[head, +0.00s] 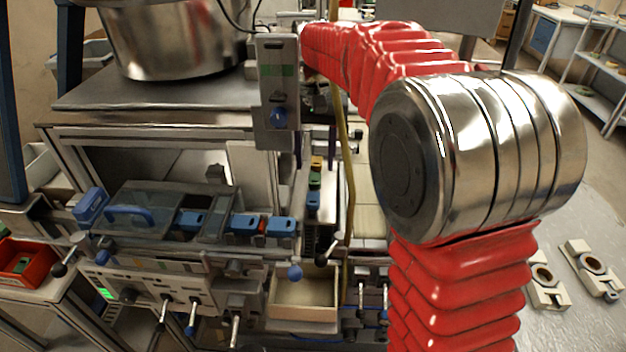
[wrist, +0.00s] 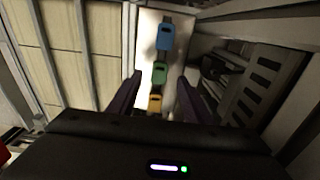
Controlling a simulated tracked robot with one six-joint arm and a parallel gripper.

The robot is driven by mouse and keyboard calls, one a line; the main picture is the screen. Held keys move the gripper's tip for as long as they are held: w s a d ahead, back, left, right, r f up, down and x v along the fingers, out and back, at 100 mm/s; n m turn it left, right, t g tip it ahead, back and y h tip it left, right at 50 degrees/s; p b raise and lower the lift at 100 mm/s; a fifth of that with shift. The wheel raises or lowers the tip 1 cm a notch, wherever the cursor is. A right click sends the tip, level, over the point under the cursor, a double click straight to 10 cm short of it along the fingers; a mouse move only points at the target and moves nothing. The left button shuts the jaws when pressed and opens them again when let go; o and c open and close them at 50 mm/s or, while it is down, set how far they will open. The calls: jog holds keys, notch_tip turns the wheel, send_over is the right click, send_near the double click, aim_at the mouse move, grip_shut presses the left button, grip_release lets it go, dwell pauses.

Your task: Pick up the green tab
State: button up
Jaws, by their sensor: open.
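The green tab (wrist: 160,72) sits in the middle of a row on a pale strip in the wrist view. A blue tab (wrist: 164,37) is above it and an orange tab (wrist: 155,103) is below it there. My gripper (wrist: 159,79) is open, with one dark purple finger on each side of the row. The green tab lies between the fingers in the picture; I see no contact and cannot tell the height gap. In the head view the green tab (head: 315,180) shows between the orange and blue tabs; my gripper is mostly hidden there.
A grey control box (head: 277,92) hangs left of the tabs in the head view. A yellow hose (head: 346,190) runs down to their right. A slotted metal frame (wrist: 252,92) stands right of the strip in the wrist view. An open tray (head: 305,298) is below.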

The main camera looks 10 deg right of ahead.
aim_at(315, 180)
notch_tip(315, 180, down, 5)
jog(key=shift+r, duration=0.1)
jog(key=shift+c, duration=0.3)
dwell(0.4)
jog(key=c, duration=1)
